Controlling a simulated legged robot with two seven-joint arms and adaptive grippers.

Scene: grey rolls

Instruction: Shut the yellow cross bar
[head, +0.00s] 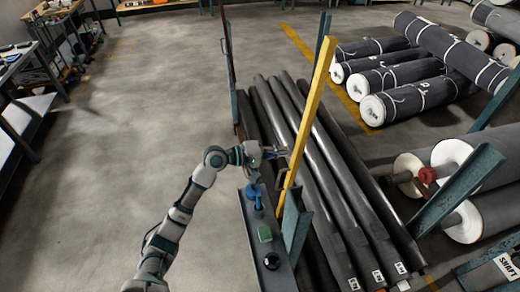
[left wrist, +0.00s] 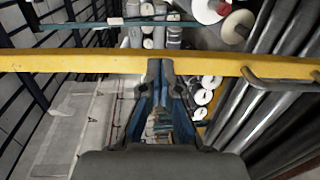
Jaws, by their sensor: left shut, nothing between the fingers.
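The yellow cross bar (head: 310,105) is a long flat bar that slants from the rack's near post up and to the right in the head view. In the left wrist view the yellow cross bar (left wrist: 75,61) runs across the whole picture, with a metal handle (left wrist: 280,78) on its right part. My left gripper (head: 281,152) is beside the bar's lower part, near the handle. In the wrist view my left gripper (left wrist: 160,66) is shut, its tips overlapping the bar's lower edge. I cannot tell whether they touch it. My right gripper is not in view.
Long dark shafts (head: 322,165) lie in the rack beside the bar. A grey box (head: 283,274) with blue, green and black parts stands below my left gripper. Teal posts (head: 296,228) edge the rack. Large grey rolls (head: 420,95) lie at right.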

